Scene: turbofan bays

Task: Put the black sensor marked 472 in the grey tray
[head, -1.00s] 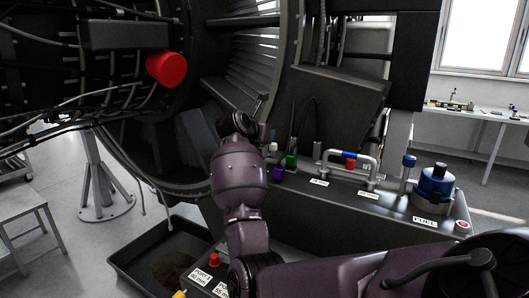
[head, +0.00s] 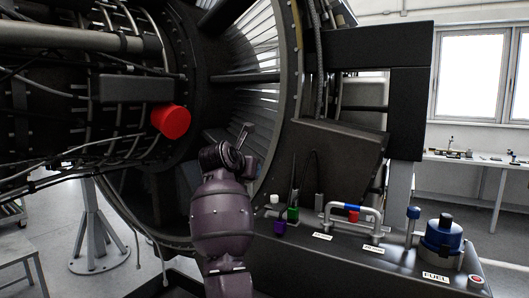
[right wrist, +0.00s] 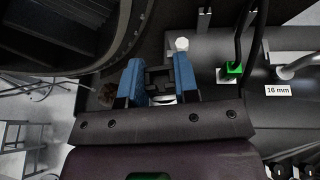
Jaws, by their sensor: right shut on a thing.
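My right gripper (right wrist: 159,72) has two blue fingers, closed on a dark blocky thing (right wrist: 160,80) with a pale part near the palm. No number can be read on it, so I cannot tell whether it is the sensor marked 472. In the head view my right gripper (head: 240,142) is raised in front of the engine opening, left of the dark bench top; its hold is too small to make out there. I cannot make out a grey tray in the current views. My left gripper is out of view.
The dark bench (head: 350,262) carries a white cap (head: 274,199), a green connector (head: 293,213), a purple one (head: 279,228), a pipe handle (head: 353,211) and a blue-topped fuel canister (head: 441,238). The engine with a red cylinder (head: 171,121) fills the left.

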